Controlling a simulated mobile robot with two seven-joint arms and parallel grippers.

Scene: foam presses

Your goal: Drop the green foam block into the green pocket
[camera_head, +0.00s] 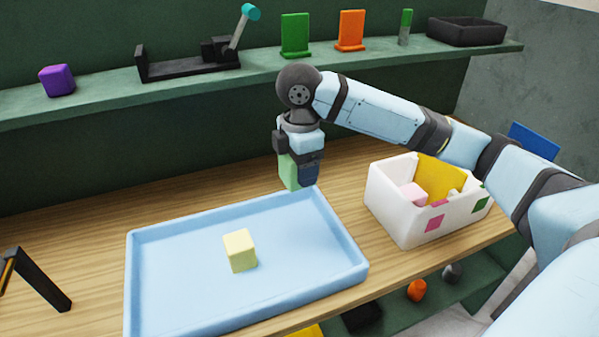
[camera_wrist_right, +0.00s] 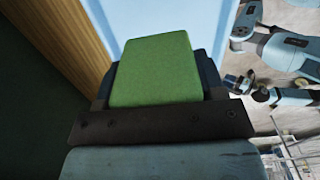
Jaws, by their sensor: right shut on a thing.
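My right gripper (camera_head: 299,174) is shut on the green foam block (camera_head: 287,171) and holds it above the back right edge of the blue tray. The block also shows in the wrist view (camera_wrist_right: 155,68), between the dark fingers. A white box (camera_head: 400,220) stands to the right of the tray, apart from the gripper. It has a pink patch on its front wall and a green patch (camera_head: 481,197) on its right side. Its pocket floors are mostly hidden by its walls. My left gripper is not in view.
The blue tray (camera_head: 185,285) holds a pale yellow block (camera_head: 240,250). A pink block (camera_head: 413,194) and a yellow panel (camera_head: 440,176) show in the white box. A black angled frame (camera_head: 42,281) stands at left. A shelf behind holds a purple cube (camera_head: 57,80) and other items.

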